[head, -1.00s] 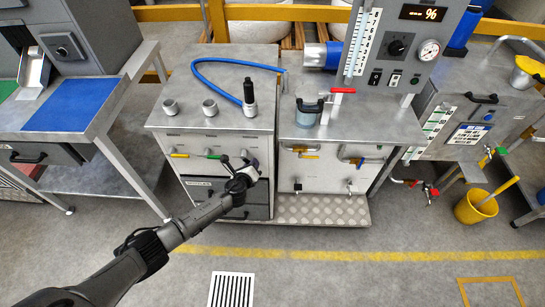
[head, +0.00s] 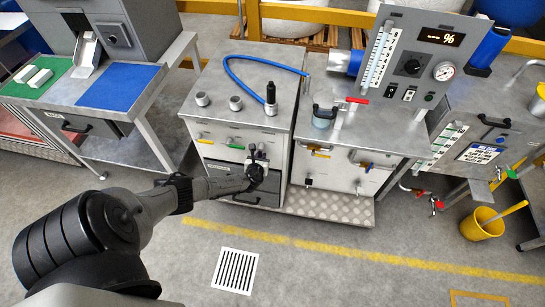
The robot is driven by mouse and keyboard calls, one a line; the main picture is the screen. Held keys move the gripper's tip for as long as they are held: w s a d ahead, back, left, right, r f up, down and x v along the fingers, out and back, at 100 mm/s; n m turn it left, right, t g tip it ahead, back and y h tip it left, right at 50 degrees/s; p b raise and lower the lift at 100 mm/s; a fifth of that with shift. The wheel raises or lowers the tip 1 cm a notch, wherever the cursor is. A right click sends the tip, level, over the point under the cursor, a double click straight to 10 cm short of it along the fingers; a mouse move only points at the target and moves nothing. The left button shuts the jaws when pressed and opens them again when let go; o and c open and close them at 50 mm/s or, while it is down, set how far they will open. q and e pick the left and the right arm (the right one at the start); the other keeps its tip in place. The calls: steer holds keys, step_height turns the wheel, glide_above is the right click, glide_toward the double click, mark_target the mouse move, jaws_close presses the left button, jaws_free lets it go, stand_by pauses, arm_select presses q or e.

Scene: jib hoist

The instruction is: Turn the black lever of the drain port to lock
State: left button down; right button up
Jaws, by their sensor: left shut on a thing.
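My left gripper (head: 257,163) is at the front face of the left grey cabinet (head: 212,112), at the right end of a row of small coloured levers. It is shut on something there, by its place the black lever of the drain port. The gripper covers the lever, so its angle cannot be read. A yellow lever (head: 204,140) and a green lever (head: 236,147) sit to the left in the same row. My right gripper is out of view.
Two drawers (head: 226,173) lie below the levers. A blue hose (head: 238,76) and a black-topped fitting (head: 271,97) are on the cabinet top. Another cabinet (head: 335,180) with valves stands at right. The floor in front is clear around a striped grate (head: 235,271).

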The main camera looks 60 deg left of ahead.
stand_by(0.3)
arm_select(q)
steer(key=c, duration=1.1)
jaws_free()
steer(key=shift+s, duration=0.1)
steer(key=p+v, duration=0.5)
steer(key=v, duration=0.8)
steer(key=shift+s+d+r+p, duration=0.2)
steer(key=shift+d+p, duration=0.05)
steer(key=shift+p, duration=0.05)
